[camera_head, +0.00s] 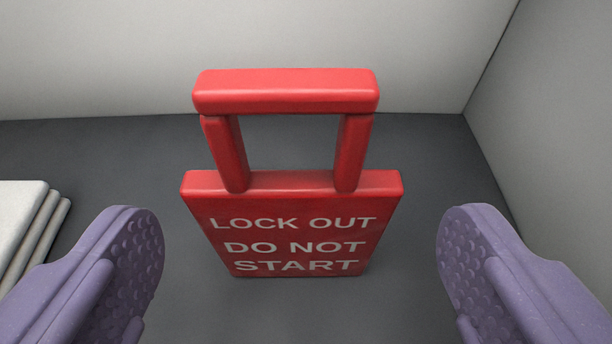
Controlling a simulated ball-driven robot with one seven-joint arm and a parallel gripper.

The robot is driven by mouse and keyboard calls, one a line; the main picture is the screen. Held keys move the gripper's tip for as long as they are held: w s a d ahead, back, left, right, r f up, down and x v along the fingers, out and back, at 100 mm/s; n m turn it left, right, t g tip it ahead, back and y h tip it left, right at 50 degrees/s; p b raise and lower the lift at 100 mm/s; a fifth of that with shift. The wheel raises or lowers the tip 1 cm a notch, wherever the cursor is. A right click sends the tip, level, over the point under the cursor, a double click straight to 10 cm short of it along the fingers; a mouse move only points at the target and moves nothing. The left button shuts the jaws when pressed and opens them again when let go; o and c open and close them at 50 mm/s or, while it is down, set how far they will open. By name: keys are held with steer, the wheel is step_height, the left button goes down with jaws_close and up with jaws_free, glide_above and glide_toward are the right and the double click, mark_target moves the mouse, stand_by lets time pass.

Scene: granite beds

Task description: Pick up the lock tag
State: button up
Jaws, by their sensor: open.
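The lock tag (290,208) is a red block with a squared loop handle on top and white lettering reading "LOCK OUT DO NOT START". It stands upright on the dark grey surface in the middle of the view, its lettered face toward me. My gripper (302,235) is open, with one purple padded finger at the left and one at the right. The tag shows between the two fingers, with a clear gap on each side. Neither finger appears to touch it.
A stack of white flat pieces (22,225) lies at the left edge, beyond the left finger. A pale wall (290,35) stands behind the tag and a grey wall (560,130) at the right. The dark floor (110,160) around the tag is bare.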

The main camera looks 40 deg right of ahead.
mark_target(293, 232)
steer(key=x, duration=0.2)
steer(key=b+x, duration=0.1)
steer(key=x, duration=0.1)
steer(key=shift+w+f, duration=0.2)
steer(key=shift+f, duration=0.1)
steer(key=shift+w+d+f, duration=0.1)
steer(key=shift+w+d, duration=0.15)
steer(key=shift+w, duration=0.1)
steer(key=c, duration=1)
